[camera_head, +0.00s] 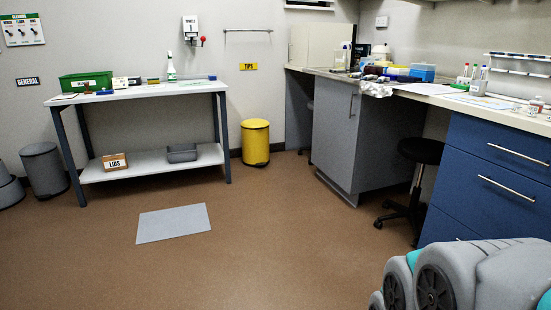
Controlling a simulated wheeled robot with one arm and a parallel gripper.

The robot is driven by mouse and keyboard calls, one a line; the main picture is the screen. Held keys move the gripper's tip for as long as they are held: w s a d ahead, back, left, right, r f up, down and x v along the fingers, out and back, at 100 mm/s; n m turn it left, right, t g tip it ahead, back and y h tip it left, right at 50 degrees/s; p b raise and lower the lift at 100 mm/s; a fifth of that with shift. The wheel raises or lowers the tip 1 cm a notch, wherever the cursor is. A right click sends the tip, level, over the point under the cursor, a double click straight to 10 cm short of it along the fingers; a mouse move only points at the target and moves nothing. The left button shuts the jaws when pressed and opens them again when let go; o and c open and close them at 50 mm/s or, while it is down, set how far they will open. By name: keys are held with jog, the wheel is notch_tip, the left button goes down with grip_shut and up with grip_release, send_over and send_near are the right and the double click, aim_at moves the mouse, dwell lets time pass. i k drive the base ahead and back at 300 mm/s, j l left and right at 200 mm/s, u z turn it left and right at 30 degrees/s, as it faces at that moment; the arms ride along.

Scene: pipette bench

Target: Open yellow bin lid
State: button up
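The yellow bin (255,143) is a round upright pedal-type bin. It stands on the floor by the back wall, to the right of the white table. Its lid (255,124) is yellow and looks shut. A yellow sign reading "TIPS" (249,67) is on the wall above it. The grey and teal part at the lower right appears to be my own body. My gripper is not in this view.
A white table (135,93) with a green crate (86,82) stands left of the bin. A grey cabinet (350,130) and a black stool (412,170) stand on the right. A grey mat (173,223) lies on open brown floor. Grey bins (44,168) stand far left.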

aim_at(257, 123)
jog(key=i, duration=2.2)
jog(key=i+u, duration=0.1)
jog(key=i, duration=0.45)
jog(key=i+l, duration=0.1)
jog(key=i, duration=0.45)
jog(key=i+u, duration=0.15)
jog(key=i, duration=0.4)
jog(key=i+l, duration=0.2)
jog(key=i, duration=0.35)
jog(key=i+l+u, duration=0.2)
jog(key=i+u, duration=0.25)
jog(key=i, duration=0.15)
